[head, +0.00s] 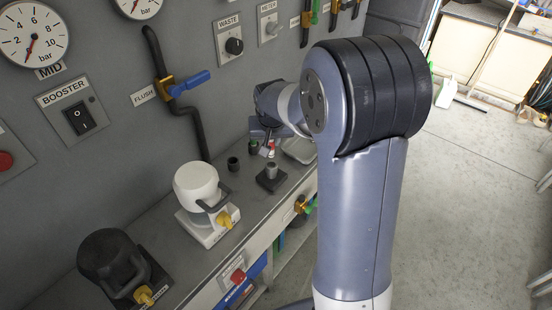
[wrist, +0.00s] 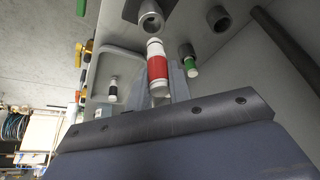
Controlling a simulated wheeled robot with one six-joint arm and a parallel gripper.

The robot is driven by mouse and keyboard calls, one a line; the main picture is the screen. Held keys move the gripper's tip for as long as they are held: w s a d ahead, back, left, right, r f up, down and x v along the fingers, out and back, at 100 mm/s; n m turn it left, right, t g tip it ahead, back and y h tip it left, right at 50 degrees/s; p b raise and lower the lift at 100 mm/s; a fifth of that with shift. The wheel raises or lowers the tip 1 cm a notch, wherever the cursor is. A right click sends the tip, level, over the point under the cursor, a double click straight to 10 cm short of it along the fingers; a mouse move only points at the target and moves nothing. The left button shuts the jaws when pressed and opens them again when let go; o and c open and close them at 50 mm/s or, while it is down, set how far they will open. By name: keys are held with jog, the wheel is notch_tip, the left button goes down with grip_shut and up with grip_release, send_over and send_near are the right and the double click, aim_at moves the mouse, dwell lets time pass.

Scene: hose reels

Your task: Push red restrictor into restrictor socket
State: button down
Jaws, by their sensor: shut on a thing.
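The red restrictor (wrist: 157,68), a cylinder with a red band and white ends, is held between the fingers of my gripper (wrist: 160,88). In the head view the restrictor (head: 272,147) shows small below my gripper (head: 268,135). The restrictor socket, a grey hollow cylinder on a dark base, is just below it in the head view (head: 271,170). In the wrist view the socket (wrist: 150,20) lies just beyond the restrictor's free end. The two look apart, with a small gap. The restrictor's held end is partly hidden by my gripper.
A green-banded restrictor (wrist: 189,66) and a dark cylinder (wrist: 218,18) stand beside the socket. A black-and-white piece (wrist: 112,88) sits in a pale tray (wrist: 103,62). White (head: 197,187) and black (head: 112,262) reel units stand nearer on the bench. The panel wall rises behind.

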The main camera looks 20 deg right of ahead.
aim_at(271, 153)
jog(key=shift+f, duration=2.75)
jog(key=shift+f, duration=0.1)
jog(key=shift+f, duration=0.15)
jog(key=c, duration=1.3)
grip_release()
jog(key=shift+r, duration=0.2)
jog(key=shift+r, duration=0.25)
jog(key=v, duration=1.1)
jog(key=shift+s+r, duration=0.25)
